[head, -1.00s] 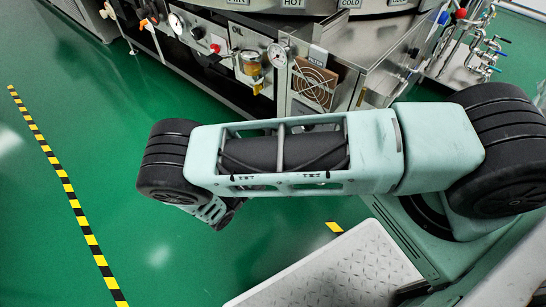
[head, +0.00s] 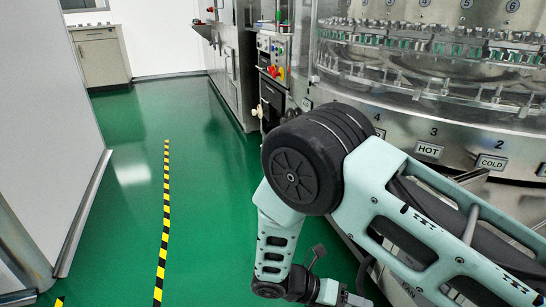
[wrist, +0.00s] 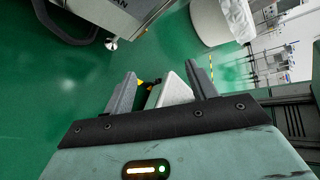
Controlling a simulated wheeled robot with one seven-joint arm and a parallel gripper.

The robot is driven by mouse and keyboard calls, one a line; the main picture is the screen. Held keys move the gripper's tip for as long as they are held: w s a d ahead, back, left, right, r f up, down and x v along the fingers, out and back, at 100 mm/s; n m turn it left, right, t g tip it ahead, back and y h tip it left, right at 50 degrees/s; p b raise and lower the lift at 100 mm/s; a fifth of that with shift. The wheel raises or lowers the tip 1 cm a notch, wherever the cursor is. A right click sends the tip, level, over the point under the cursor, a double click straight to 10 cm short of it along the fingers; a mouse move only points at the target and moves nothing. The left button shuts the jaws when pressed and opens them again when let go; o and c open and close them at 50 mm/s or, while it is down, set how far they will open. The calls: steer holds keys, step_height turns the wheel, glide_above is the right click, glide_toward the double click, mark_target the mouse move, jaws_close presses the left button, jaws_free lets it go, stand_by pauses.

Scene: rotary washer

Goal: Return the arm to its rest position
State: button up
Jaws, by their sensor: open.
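My arm crosses the right half of the head view, with its elbow bent over the green floor beside the rotary washer (head: 400,100). My gripper (head: 355,300) is at the bottom edge of the head view, low and partly cut off. In the wrist view my gripper (wrist: 161,85) has its two grey fingers apart, with nothing held between them. Behind the fingers are the green floor and a pale flat-topped block, which I cannot identify for sure.
The washer's metal body stands close to my arm. A white bin with a bag (wrist: 222,20) stands on the floor in the wrist view. A pale panel (head: 50,120) stands at left. The green floor (head: 205,200) with a yellow-black stripe (head: 165,215) is clear between panel and washer.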

steer(key=s+a+r+m+y, duration=0.2)
steer(key=s+r+m+y, duration=0.5)
steer(key=r+m, duration=0.5)
steer(key=s+a+r+m+y, duration=0.2)
steer(key=s+r+m+y, duration=0.45)
steer(key=r+m, duration=0.55)
step_height(320, 180, up, 35)
steer(key=n+p, duration=0.2)
steer(key=p, duration=3.1)
steer(key=shift+s+d+f+t, duration=0.15)
steer(key=shift+s+t, duration=0.15)
steer(key=shift+t, duration=0.1)
steer(key=shift+d, duration=0.15)
